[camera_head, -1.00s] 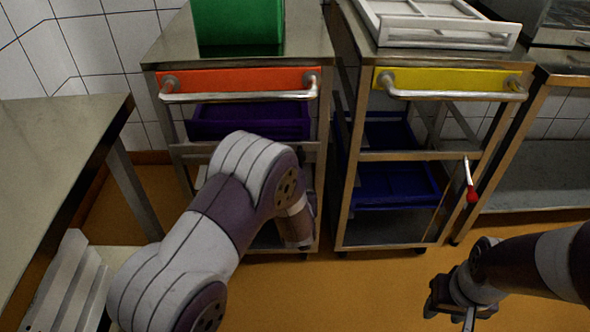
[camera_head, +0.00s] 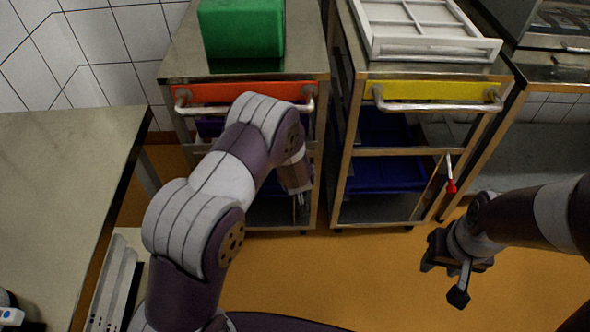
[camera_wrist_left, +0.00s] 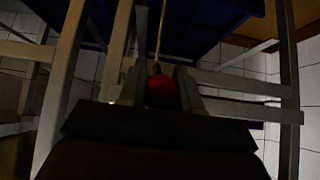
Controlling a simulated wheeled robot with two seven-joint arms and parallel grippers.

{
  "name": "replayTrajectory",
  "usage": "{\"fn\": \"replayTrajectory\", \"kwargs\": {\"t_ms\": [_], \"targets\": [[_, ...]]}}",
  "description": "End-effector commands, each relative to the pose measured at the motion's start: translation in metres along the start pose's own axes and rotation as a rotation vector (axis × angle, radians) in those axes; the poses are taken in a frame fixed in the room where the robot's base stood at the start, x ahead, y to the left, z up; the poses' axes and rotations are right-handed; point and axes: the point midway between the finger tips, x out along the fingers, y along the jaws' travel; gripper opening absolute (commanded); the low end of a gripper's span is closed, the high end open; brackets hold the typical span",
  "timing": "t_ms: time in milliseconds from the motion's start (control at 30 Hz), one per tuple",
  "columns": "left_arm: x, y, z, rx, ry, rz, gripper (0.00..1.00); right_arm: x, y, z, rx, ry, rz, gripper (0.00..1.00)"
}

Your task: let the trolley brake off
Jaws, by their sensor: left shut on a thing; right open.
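The trolley (camera_head: 322,75) with the orange panel (camera_head: 226,92) stands ahead, left of a second trolley (camera_head: 345,150) with a yellow panel (camera_head: 430,90). My left gripper (camera_head: 302,200) is low at the right front of the orange-panel trolley, partly hidden by its own wrist. In the left wrist view, its fingers (camera_wrist_left: 160,92) are shut on a red knob (camera_wrist_left: 161,88) at the end of a thin rod. In the head view that knob is hidden. The yellow-panel trolley has its own red-tipped lever (camera_head: 450,185). My right gripper (camera_head: 457,270) is open and empty above the floor.
A green crate (camera_head: 242,30) stands on the orange-panel trolley; a white tray frame (camera_head: 430,30) lies on the other. A metal table (camera_head: 60,170) is at left, a steel counter (camera_head: 540,68) at right. Orange floor (camera_head: 350,280) is free in front of the trolleys.

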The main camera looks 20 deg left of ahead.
Motion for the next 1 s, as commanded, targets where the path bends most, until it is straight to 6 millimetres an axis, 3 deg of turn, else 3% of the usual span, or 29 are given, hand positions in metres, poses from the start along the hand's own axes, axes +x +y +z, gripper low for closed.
{"fn": "replayTrajectory", "kwargs": {"t_ms": [33,533,567,600,633,1000], "targets": [[-0.0014,0.0007,-0.0073,-0.004,0.015,0.001,0.0,-0.0016,0.0,-0.0002,0.0,0.0,0.0,0.43],[-0.0012,0.001,-0.0081,-0.004,0.016,0.001,0.0,-0.0018,0.0,-0.0003,0.0,0.0,0.0,0.43],[-0.0012,0.001,-0.0081,-0.004,0.016,0.001,0.39,-0.0018,0.0,-0.0002,0.0,0.0,0.0,0.43],[-0.0012,0.001,-0.0077,-0.004,0.015,0.002,0.53,-0.0018,0.0,-0.0002,0.0,0.0,0.0,0.43],[-0.0011,0.0009,-0.0073,-0.004,0.014,0.001,0.58,-0.0018,0.0,-0.0002,0.0,0.0,0.0,0.43],[-0.009,0.0009,-0.0056,-0.002,0.008,0.001,0.58,-0.0044,0.0,-0.0006,0.0,0.0,0.0,0.43]]}}
